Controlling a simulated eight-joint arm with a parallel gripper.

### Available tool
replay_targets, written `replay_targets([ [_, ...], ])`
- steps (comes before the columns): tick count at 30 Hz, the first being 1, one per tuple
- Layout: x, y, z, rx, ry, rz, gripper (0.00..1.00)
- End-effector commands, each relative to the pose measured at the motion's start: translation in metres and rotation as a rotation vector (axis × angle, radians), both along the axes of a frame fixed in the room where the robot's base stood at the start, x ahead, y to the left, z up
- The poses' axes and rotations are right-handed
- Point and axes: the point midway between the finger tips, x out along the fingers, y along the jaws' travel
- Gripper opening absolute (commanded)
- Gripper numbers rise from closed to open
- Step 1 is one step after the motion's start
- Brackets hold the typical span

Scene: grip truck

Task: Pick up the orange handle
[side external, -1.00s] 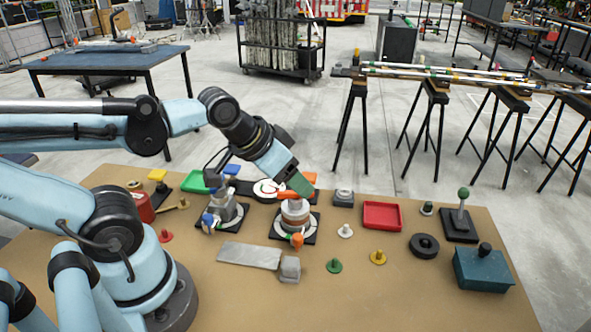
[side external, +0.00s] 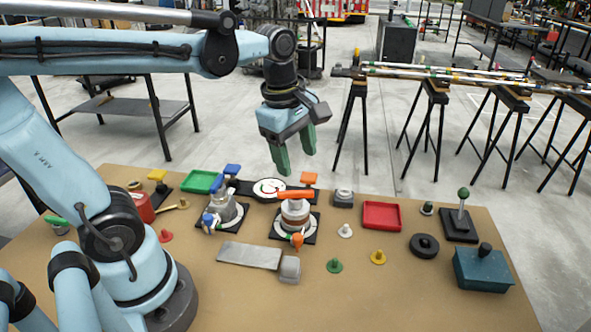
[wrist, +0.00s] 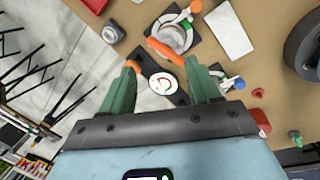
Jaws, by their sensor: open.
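My gripper (side external: 296,158), with green fingers, is open and empty. It points down above the back of the workbench, and it also shows in the wrist view (wrist: 161,68). The orange handle (side external: 296,195) is a bar on top of a round grey-and-white fitting (side external: 295,213) on a black base. My fingertips are above the handle and apart from it. In the wrist view the handle (wrist: 166,50) lies beyond the gap between the fingers.
A blue-topped fitting (side external: 222,212) stands close on the left. A red tray (side external: 382,216) and a grey block (side external: 343,198) are on the right. A flat metal plate (side external: 249,256) and several colored pegs lie in front. A teal box (side external: 482,270) is at the right edge.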

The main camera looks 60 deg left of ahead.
Motion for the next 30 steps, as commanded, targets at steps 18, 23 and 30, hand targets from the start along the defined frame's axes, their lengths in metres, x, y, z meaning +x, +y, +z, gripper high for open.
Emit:
replay_targets([
  [18,0.011,0.008,0.005,-0.087,0.178,0.814,0.62],
  [23,0.011,0.008,-0.018,-0.086,0.177,0.812,0.62],
  [30,0.011,0.009,-0.047,-0.087,0.177,0.811,0.62],
])
